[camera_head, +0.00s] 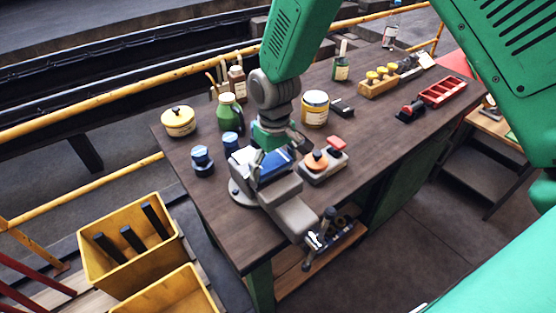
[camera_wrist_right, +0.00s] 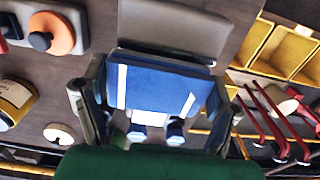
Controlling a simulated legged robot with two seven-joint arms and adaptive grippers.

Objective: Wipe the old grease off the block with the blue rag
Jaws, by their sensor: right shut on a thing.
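My right gripper (camera_head: 277,143) hangs over the grey vise (camera_head: 293,213) at the near edge of the workbench. It is shut on the blue rag (camera_head: 274,166), which shows partly beneath it. In the right wrist view the rag (camera_wrist_right: 160,88), blue with white stripes, spans the room between the gripper's two fingers (camera_wrist_right: 150,112). A grey jaw of the vise (camera_wrist_right: 175,32) lies just beyond the rag. I cannot make out the block or any grease apart from the vise; the rag and gripper hide that spot. My left gripper is not in view.
An orange-and-red control box (camera_head: 323,165) stands close right of the vise. Blue-capped jars (camera_head: 202,160), a green jug (camera_head: 230,113) and a yellow-labelled tin (camera_head: 315,108) stand nearby. Yellow bins (camera_head: 130,245) are at lower left. The bench's near right side is mostly bare.

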